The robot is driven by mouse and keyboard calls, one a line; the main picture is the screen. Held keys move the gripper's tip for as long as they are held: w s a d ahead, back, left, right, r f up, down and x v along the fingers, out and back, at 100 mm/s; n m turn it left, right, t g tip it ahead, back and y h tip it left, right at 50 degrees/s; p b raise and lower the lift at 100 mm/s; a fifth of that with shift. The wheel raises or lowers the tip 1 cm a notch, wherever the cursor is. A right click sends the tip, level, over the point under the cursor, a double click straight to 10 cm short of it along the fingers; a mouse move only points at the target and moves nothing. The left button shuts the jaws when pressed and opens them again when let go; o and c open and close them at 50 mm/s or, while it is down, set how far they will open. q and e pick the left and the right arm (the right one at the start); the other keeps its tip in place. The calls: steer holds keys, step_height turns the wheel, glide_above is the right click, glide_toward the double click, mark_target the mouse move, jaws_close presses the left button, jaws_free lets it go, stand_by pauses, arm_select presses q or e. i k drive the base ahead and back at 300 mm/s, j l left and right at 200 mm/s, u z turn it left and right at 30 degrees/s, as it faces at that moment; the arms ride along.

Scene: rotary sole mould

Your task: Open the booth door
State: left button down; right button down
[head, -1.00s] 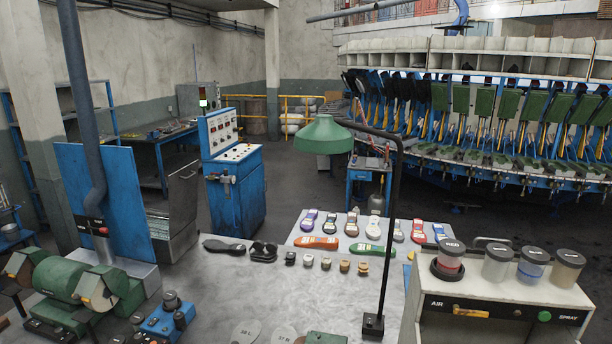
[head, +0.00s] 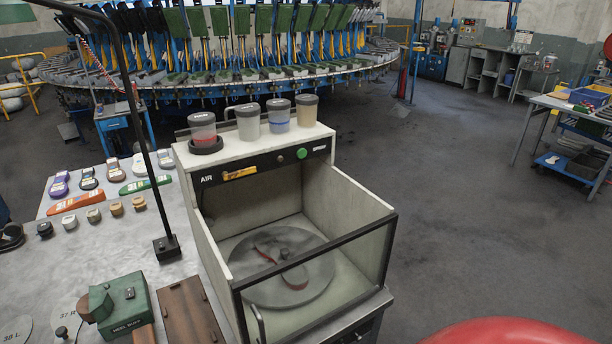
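The spray booth (head: 203,245) is a pale box with an open top, standing in the middle of the head view. Its door (head: 315,251) is a clear pane with a black frame across the near side, and it looks shut. A pale upright handle (head: 259,324) is at the door's lower left, cut off by the picture's bottom edge. Inside lies a round grey turntable (head: 312,283) with red marks and a central knob. Neither of my grippers is in view.
Several lidded jars (head: 249,122) stand on the booth's top ledge, above an AIR and SPRAY panel (head: 306,153). A black lamp post (head: 147,165), shoe soles and a green heel block (head: 124,304) are on the bench at left.

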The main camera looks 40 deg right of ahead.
mark_target(392, 219)
steer(key=z, duration=1.25)
steer(key=k+u, duration=0.3)
steer(key=u, duration=0.2)
steer(key=k+j+u, duration=0.1)
steer(key=k+u, duration=0.35)
steer(key=i, duration=0.1)
